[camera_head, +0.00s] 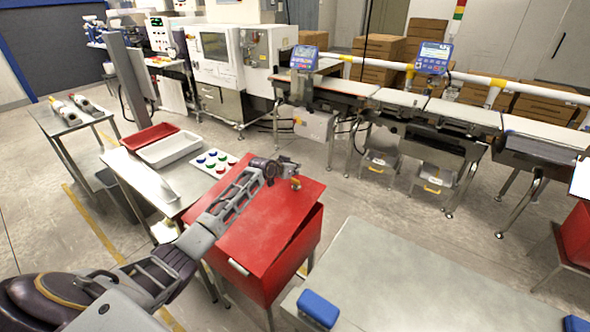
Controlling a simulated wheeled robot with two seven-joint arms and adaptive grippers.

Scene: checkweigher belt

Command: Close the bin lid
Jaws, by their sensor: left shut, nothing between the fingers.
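The red bin (294,262) stands at the centre, between the metal side table and a grey table. Its red lid (258,232) lies over the top at a slight tilt. A dark wedge-shaped gap shows between lid and bin along the right side, so the lid is a little ajar. A pale handle (238,267) is at the near edge. My left arm reaches across the lid from the lower left. My left gripper (294,182) is shut and empty over the lid's far part; I cannot tell if it touches. My right gripper is not in view.
A grey table (400,285) is at the near right, with a blue block (318,308). The conveyor (420,105) runs behind.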

